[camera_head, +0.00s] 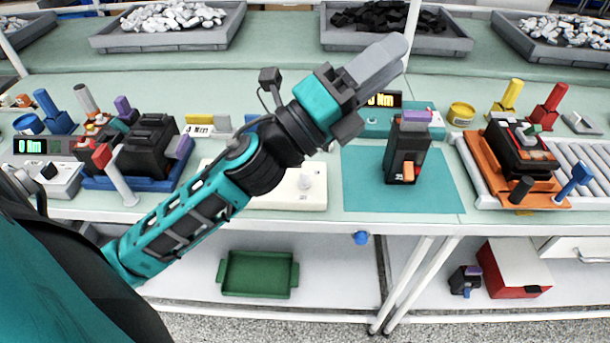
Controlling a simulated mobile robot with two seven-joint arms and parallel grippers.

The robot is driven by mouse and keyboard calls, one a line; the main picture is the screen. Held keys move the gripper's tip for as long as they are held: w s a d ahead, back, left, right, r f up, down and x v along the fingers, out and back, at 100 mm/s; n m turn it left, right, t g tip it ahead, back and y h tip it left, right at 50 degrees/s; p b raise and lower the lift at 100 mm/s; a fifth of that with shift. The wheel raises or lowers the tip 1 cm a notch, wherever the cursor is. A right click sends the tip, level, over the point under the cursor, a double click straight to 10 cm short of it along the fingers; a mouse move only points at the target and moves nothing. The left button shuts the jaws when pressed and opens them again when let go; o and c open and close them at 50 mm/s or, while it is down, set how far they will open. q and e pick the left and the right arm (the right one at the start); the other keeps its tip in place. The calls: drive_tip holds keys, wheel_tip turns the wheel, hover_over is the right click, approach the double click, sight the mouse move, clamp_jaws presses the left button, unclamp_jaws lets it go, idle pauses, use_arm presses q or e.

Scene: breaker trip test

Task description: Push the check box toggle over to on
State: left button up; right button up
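A cream-white box (285,200) with a small pale upright knob or toggle (306,182) stands at the middle of the bench's front edge. I take it to be the check box; which way the toggle leans is too small to tell. My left arm crosses in front of its left part and hides it. My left gripper (380,62) is above and to the right of the box, apart from it. Its grey fingers lie together with nothing seen between them. My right gripper is not in view.
A dark breaker (399,155) with an orange switch stands on a teal mat (440,190). Behind it is a teal unit with a lit display (383,100). An orange fixture (490,180) is at right, a blue one (160,182) at left. A green tray (258,274) lies below.

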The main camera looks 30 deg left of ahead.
use_arm(q)
drive_tip(key=s+d+r+m+g+h, duration=0.1)
drive_tip(key=s+d+m+g+h, duration=0.2)
drive_tip(key=m, duration=0.4)
drive_tip(key=d+m+g+h, duration=0.2)
drive_tip(key=m+g+h, duration=0.25)
drive_tip(key=m, duration=0.25)
drive_tip(key=m+g+y, duration=1.1)
drive_tip(key=m+y, duration=0.7)
drive_tip(key=m, duration=0.1)
approach(304, 177)
drive_tip(key=x, duration=1)
drive_tip(key=shift+f, duration=0.15)
drive_tip(key=shift+c, duration=0.2)
clamp_jaws()
